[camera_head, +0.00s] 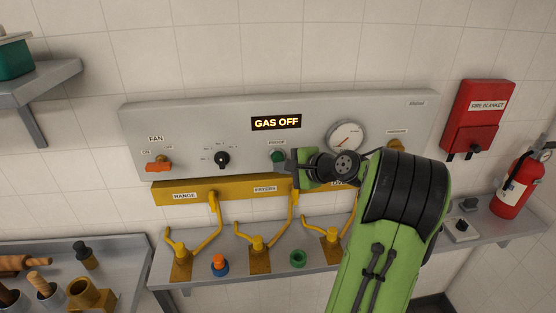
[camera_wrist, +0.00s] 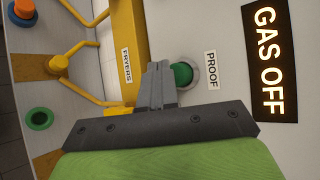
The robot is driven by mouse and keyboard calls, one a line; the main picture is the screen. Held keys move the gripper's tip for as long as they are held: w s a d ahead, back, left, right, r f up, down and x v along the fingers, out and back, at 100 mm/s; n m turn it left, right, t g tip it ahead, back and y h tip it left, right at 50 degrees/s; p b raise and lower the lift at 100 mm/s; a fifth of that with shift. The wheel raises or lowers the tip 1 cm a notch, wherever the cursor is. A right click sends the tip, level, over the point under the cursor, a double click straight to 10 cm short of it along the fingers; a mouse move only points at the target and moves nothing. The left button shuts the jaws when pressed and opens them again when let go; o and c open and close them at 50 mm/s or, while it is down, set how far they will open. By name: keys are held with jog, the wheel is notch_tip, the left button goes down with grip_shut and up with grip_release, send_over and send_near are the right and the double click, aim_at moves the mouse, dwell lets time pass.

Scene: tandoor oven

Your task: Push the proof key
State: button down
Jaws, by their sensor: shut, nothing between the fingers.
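The proof key is a round green button (camera_head: 278,156) on the grey wall panel (camera_head: 190,120), just under its PROOF label. In the wrist view the green button (camera_wrist: 181,75) sits in a grey ring next to the PROOF label (camera_wrist: 211,70). My gripper (camera_head: 290,158) is shut and empty, with its fingertips close beside the button. In the wrist view the shut fingertips (camera_wrist: 158,68) lie just beside the button; I cannot tell whether they touch it. A lit display (camera_head: 276,122) reads GAS OFF.
A yellow rail (camera_head: 230,191) with RANGE and FRYERS labels runs below the panel, with yellow valve handles (camera_head: 214,205) under it. A black selector knob (camera_head: 222,159), an orange FAN switch (camera_head: 158,163) and a gauge (camera_head: 346,137) share the panel. A red fire blanket box (camera_head: 479,115) hangs right.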

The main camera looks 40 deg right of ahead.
jog(key=shift+w+d, duration=0.2)
jog(key=shift+w, duration=0.1)
jog(key=shift+w+d+r+p, duration=0.1)
jog(key=shift+w+d+p, duration=0.4)
jog(key=shift+w+p, duration=0.3)
dwell(0.9)
jog(key=shift+s, duration=0.2)
jog(key=shift+s+a+b, duration=0.45)
jog(key=shift+s+a, duration=0.3)
jog(key=shift+s, duration=0.25)
jog(key=shift+s+a+b, duration=0.35)
jog(key=shift+s+a, duration=0.4)
jog(key=shift+s, duration=0.3)
jog(key=shift+s+a+b, duration=0.3)
jog(key=shift+s+a, duration=0.4)
jog(key=shift+s, duration=0.3)
